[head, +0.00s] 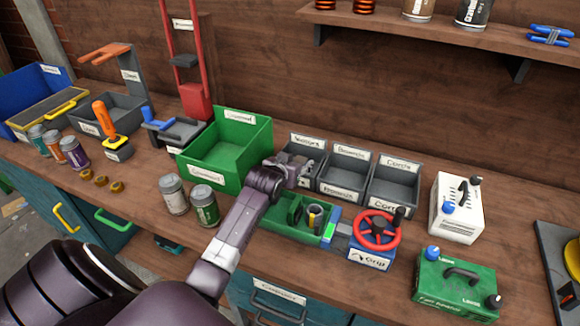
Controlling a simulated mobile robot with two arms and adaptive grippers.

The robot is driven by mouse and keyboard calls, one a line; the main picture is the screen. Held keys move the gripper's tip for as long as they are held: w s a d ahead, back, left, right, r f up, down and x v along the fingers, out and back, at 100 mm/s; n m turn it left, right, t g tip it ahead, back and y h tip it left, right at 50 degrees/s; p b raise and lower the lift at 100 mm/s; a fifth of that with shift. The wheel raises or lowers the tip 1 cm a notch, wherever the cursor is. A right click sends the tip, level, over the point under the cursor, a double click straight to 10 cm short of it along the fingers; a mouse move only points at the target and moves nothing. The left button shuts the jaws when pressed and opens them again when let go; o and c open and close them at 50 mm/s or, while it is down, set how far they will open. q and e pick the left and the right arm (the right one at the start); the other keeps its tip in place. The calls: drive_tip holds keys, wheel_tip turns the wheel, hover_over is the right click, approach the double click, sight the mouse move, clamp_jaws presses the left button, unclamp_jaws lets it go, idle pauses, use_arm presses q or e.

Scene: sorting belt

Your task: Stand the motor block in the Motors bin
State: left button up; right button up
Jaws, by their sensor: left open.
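My left gripper (300,172) is open at the near left part of the leftmost of three small grey bins. That bin's back label (307,141) is blurred but appears to be the Motors one. The gripper covers its front and much of its inside, so I cannot tell whether the motor block is in there. I cannot pick out the motor block with certainty. A dark cylinder with a yellowish rim (315,214) stands in a green tray (285,224) in front of the bins. My right gripper is not in view.
A large green bin (252,133) stands left of the gripper. Two cans (175,194) (205,206) stand near my arm. A red handwheel (377,231), a white box (457,222) and a green box (447,287) are at the right. Two empty grey bins (348,154) (397,161) adjoin.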

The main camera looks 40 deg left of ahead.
use_arm(q)
drive_tip(key=v, duration=1)
drive_tip(key=shift+s, duration=0.1)
idle(0.3)
